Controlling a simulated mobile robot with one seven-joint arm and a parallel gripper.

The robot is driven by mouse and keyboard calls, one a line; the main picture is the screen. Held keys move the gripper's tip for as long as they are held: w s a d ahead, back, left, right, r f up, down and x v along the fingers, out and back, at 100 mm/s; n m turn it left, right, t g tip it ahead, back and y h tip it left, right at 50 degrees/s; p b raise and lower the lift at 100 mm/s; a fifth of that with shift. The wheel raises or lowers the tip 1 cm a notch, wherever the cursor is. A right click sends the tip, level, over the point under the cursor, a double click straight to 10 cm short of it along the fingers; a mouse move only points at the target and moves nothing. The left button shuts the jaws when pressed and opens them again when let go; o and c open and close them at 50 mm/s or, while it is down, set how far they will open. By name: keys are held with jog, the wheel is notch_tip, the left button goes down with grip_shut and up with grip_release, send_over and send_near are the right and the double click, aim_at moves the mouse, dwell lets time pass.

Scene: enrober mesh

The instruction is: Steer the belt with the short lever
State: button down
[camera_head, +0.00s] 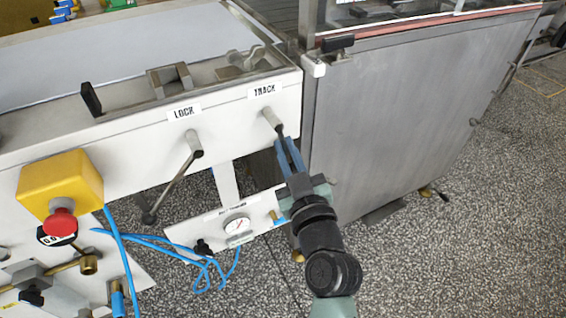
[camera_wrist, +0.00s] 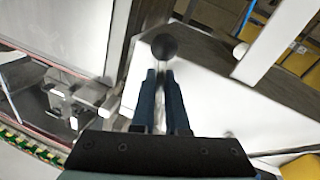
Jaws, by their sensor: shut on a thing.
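The short lever (camera_head: 270,118) sticks out of the white side panel under the TRACK label (camera_head: 264,90). My gripper (camera_head: 287,145) is at this lever, its two blue-grey fingers shut on it; the fingers hide part of the lever. In the wrist view my fingers (camera_wrist: 163,78) reach to a dark round knob (camera_wrist: 164,46) at their tips. A longer lever (camera_head: 178,180) under the LOCK label (camera_head: 184,112) slants down to the left with a dark knob at its end. The belt (camera_head: 150,45) is a pale flat surface behind the panel.
A yellow box with a red emergency button (camera_head: 60,221) is on the panel at left. A gauge (camera_head: 237,226) and blue hoses (camera_head: 206,268) hang below. A large steel cabinet (camera_head: 400,110) stands close on the right. Speckled floor (camera_head: 440,250) is open in front.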

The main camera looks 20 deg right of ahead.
dwell(0.3)
jog(key=c, duration=0.9)
grip_release()
jog(key=shift+s+a+f+b, duration=0.1)
jog(key=shift+s+a+b, duration=0.2)
jog(key=shift+s, duration=1.85)
jog(key=shift+s+a+f+b, duration=0.15)
jog(key=shift+s+a+b, duration=0.15)
jog(key=shift+s, duration=1.8)
jog(key=shift+s+a+f+b, duration=0.1)
jog(key=shift+s+a+b, duration=0.2)
jog(key=shift+s, duration=1.85)
